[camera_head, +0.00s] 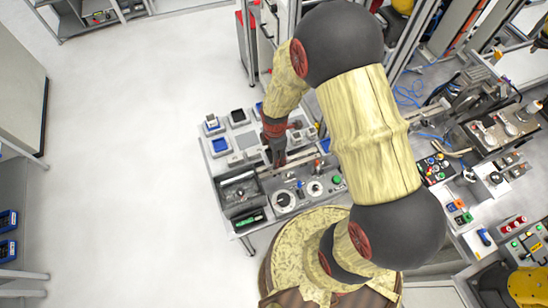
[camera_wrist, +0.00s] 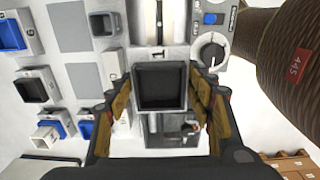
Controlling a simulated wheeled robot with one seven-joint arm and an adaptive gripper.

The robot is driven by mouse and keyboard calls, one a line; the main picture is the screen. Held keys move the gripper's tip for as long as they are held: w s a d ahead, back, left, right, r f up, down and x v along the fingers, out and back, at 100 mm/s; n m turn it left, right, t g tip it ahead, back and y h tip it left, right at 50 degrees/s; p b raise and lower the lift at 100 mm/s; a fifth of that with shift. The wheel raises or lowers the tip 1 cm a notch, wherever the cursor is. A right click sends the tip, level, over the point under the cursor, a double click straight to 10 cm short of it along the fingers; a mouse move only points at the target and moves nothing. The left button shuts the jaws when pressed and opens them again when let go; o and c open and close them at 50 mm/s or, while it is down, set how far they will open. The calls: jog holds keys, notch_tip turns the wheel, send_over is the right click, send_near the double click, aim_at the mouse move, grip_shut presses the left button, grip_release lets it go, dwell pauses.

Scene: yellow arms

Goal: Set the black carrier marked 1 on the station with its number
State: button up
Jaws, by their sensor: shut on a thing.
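The black carrier marked 1 (camera_wrist: 161,88) is between the fingers of my gripper (camera_wrist: 161,102) in the wrist view, its open dark top facing the camera. The "1" shows on its far rim. My gripper is shut on it. In the head view my gripper (camera_head: 277,153) is over the workbench (camera_head: 216,174), and the carrier is too hidden there to make out. In the wrist view, a small light block (camera_wrist: 113,72) with a dark mark like a 1 stands left of the carrier. I cannot tell whether the carrier touches anything below.
Left in the wrist view are two bare grey pads (camera_wrist: 68,27) (camera_wrist: 85,82), a blue tray (camera_wrist: 11,34), a black tray (camera_wrist: 32,90) and a dark grey holder (camera_wrist: 103,25). A round knob (camera_wrist: 210,52) is at right. A black bin (camera_head: 238,190) is at the bench's left front.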

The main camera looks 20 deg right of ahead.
jog(key=shift+w+d+f, duration=0.1)
jog(key=shift+d+f, duration=0.05)
jog(key=shift+f, duration=0.15)
notch_tip(320, 180, down, 2)
jog(key=shift+b, duration=0.85)
jog(key=shift+f+b, duration=1.45)
jog(key=shift+f, duration=0.7)
jog(key=shift+f+b, duration=0.2)
jog(key=shift+b, duration=0.1)
jog(key=shift+f, duration=0.25)
jog(key=shift+f+b, duration=0.4)
jog(key=shift+b, duration=0.2)
jog(key=o, duration=1.5)
